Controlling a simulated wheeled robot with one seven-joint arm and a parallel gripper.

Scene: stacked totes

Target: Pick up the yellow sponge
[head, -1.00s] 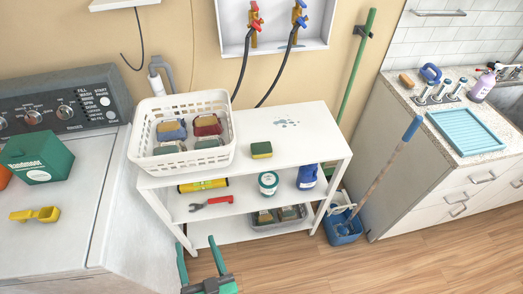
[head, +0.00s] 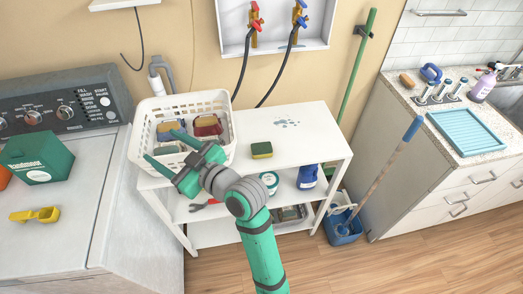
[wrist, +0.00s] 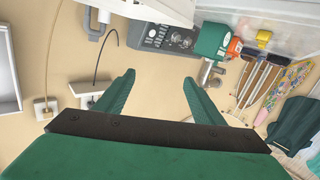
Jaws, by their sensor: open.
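A yellow sponge with a dark green side (head: 261,149) lies on the top of the white shelf, right of the white basket (head: 184,103). The basket holds several other sponges, among them a red one (head: 207,126) and a blue one. My gripper (head: 163,146) is open, its fingers apart and overlapping the basket's front left in the head view. It is left of the yellow sponge and apart from it. In the wrist view the open fingers (wrist: 158,78) have nothing between them, and the yellow sponge does not show there.
The white shelf (head: 310,118) has free room on top right of the sponge. Its lower shelves hold a green-white tub (head: 270,182) and a blue bottle (head: 307,177). A washing machine stands left, a counter right. A mop (head: 383,173) leans beside the shelf.

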